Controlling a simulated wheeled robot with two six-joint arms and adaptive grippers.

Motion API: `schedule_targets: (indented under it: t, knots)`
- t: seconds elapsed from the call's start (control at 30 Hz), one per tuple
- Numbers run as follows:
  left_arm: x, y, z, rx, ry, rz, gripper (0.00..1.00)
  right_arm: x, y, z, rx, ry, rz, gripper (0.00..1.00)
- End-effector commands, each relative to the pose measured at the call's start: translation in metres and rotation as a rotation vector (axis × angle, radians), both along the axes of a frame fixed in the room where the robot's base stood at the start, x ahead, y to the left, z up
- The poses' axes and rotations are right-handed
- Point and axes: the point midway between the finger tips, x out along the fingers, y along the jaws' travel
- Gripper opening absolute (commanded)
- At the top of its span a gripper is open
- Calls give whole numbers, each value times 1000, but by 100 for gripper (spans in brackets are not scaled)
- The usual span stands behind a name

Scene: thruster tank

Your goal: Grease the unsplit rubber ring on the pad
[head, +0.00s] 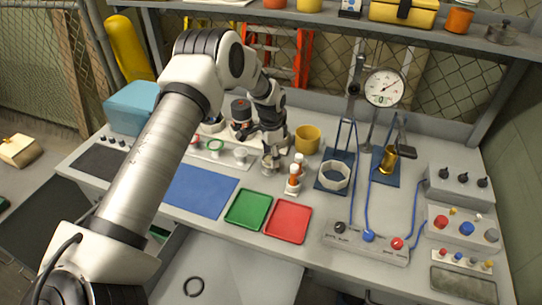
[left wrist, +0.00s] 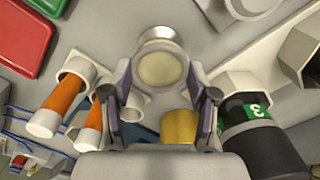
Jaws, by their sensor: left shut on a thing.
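My left gripper (head: 270,158) reaches down over the bench behind the coloured trays. It is shut on a small round metal pot (left wrist: 160,68) with a cream-coloured face, between the two fingers in the left wrist view; whether it touches the bench is unclear. The blue pad (head: 200,188) lies flat at the left middle of the bench; I see no ring on it. My right gripper is not in view.
A holder with orange-handled tools (head: 293,183) stands just right of my left gripper. A yellow mug (head: 307,139) is behind it. Green (head: 248,210) and red (head: 288,221) trays lie in front. A dial gauge (head: 384,87) and blue hoses are at right.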

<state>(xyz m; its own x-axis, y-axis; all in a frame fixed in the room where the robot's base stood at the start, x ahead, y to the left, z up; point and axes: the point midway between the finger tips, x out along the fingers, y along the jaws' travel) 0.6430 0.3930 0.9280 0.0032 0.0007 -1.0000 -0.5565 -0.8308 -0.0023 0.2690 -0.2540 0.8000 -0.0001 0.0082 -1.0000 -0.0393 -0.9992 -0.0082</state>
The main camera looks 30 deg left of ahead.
Motion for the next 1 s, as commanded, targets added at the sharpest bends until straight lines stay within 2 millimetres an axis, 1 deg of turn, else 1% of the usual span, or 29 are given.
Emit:
schedule_targets:
  t: [0.07,0.17,0.7,0.8,1.0]
  knots:
    - [-1,0,-1,1,4,0,45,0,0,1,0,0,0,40]
    - [-1,0,5,0,4,1,45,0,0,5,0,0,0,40]
    - [-1,0,58,0,2,2,45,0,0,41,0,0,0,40]
    - [-1,0,61,0,2,3,45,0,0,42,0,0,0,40]
    - [-1,0,59,0,2,3,45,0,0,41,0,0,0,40]
